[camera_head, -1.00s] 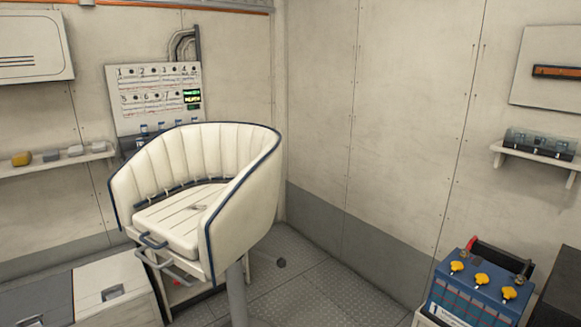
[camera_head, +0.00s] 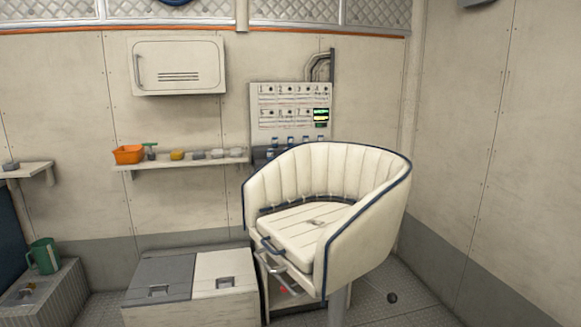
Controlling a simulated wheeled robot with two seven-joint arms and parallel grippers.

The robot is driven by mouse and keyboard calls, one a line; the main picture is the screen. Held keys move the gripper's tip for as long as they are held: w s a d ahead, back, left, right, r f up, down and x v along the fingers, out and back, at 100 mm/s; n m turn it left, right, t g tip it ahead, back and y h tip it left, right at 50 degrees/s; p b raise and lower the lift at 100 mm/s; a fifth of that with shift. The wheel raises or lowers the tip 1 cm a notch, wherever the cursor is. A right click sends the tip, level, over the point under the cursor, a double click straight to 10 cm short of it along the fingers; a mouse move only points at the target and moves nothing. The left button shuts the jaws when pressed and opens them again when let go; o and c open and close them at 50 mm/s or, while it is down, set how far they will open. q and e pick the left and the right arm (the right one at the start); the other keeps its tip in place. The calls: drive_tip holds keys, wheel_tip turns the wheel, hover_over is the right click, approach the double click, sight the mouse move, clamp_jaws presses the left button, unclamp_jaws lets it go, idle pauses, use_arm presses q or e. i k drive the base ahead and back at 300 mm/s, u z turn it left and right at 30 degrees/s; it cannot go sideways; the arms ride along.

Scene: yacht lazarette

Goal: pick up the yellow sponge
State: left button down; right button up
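Neither of my grippers shows in the head view.
A white padded chair (camera_head: 330,200) on a post stands right of the shelf. A grey-and-white locker (camera_head: 190,285) stands on the floor below the shelf. A green jug (camera_head: 44,256) is at far left. A cabinet (camera_head: 178,66) hangs above the shelf.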

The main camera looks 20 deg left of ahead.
sight(176, 154)
drive_tip(key=u, duration=1.55)
